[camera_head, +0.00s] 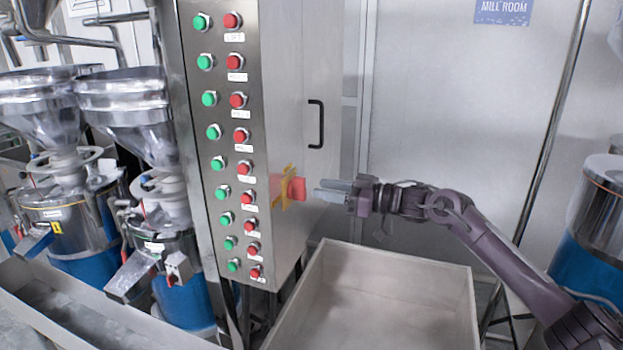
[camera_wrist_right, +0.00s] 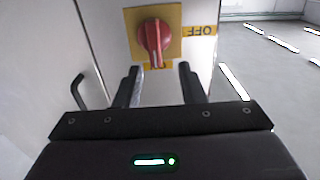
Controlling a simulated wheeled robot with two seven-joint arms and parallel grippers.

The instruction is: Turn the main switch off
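The main switch (camera_head: 297,189) is a red rotary knob on a yellow plate on the side face of the steel control cabinet (camera_head: 290,80). In the right wrist view the red knob (camera_wrist_right: 154,40) sits ahead, a little left of centre, with its grip roughly in line with the fingers. A yellow "OFF" label (camera_wrist_right: 200,31) is beside it and appears upside down. My right gripper (camera_head: 318,192) points at the knob from the right, a short gap away. In the wrist view its two fingers (camera_wrist_right: 161,82) are apart with nothing between them. My left gripper is not in view.
Green and red push buttons (camera_head: 238,133) line the cabinet front. A black door handle (camera_head: 316,124) is above the switch. A large open bin (camera_head: 390,250) stands below my right arm. Mills with steel hoppers (camera_head: 125,95) stand at left; another machine (camera_head: 600,220) is at right.

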